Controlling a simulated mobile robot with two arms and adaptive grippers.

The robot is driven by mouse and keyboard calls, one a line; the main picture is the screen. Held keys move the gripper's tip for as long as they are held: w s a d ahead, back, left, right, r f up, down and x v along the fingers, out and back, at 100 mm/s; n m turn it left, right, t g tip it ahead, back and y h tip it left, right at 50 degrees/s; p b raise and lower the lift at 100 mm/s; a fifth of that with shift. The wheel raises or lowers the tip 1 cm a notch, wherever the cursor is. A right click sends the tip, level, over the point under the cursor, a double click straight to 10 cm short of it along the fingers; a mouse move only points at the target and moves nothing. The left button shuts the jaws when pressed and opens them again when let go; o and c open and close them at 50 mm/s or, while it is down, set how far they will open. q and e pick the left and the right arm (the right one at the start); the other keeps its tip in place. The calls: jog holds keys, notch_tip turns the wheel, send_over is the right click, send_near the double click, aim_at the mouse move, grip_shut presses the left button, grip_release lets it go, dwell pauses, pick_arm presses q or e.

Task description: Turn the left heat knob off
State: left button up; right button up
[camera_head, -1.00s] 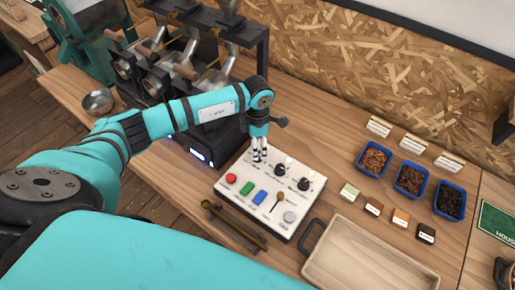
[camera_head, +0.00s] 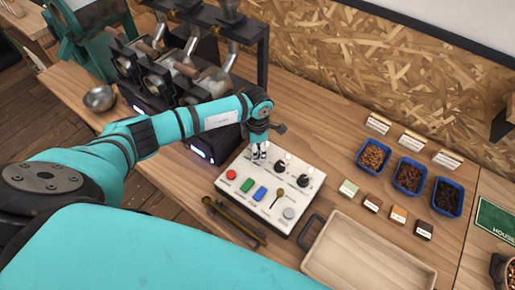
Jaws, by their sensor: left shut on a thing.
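A white control panel (camera_head: 250,207) lies on the wooden counter. Two black knobs with white surrounds, a middle one (camera_head: 281,165) and a right one (camera_head: 303,181), show along its back edge. My left gripper (camera_head: 258,158) points down at the panel's back left corner. It is shut on the left heat knob, which its fingers hide almost fully; I cannot tell which way that knob points. The panel also has a red button (camera_head: 231,174), a green one (camera_head: 246,185), a blue one (camera_head: 260,194), a small lever (camera_head: 276,197) and a grey button (camera_head: 289,213). My right gripper is not in view.
A roaster with metal drums (camera_head: 160,75) stands behind my left arm. A wooden tray (camera_head: 365,260) lies right of the panel. A brass-coloured tool (camera_head: 234,221) lies in front of it. Blue bean trays (camera_head: 409,175) and small labelled blocks (camera_head: 373,203) are farther right.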

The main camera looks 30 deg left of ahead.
pick_arm(q)
jog(key=shift+c, duration=0.9)
